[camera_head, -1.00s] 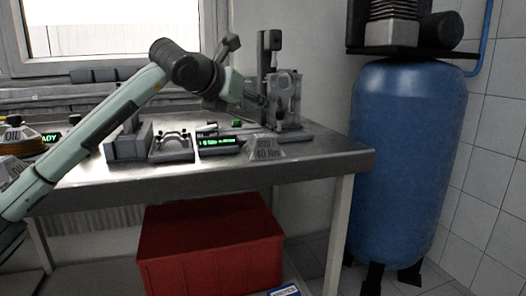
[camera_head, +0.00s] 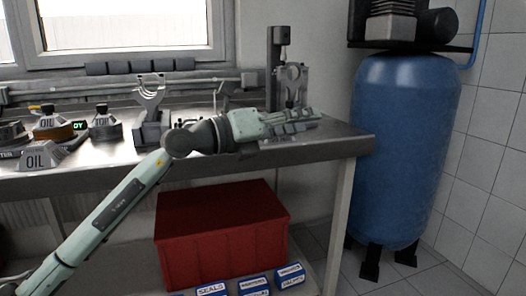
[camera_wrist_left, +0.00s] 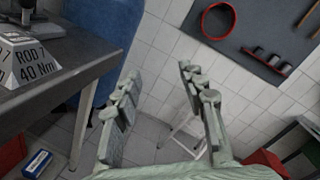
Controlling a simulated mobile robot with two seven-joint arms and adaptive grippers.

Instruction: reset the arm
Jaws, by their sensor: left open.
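My left arm comes in from the lower left in the head view. Its gripper (camera_head: 305,122) points right, in front of the metal workbench (camera_head: 90,155) near its right front corner, and hides part of the bench top. In the left wrist view the two fingers of my left gripper (camera_wrist_left: 158,75) are spread apart with nothing between them. White tiled wall and floor show behind them. My right gripper is in neither view.
A test stand (camera_head: 275,65) rises behind my gripper. A cradle (camera_head: 150,95) and oil cans (camera_head: 45,130) stand further left. A blue tank (camera_head: 405,150) is right of the bench. A red crate (camera_head: 220,235) sits below. The wrist view shows a Rod torque sign (camera_wrist_left: 30,58).

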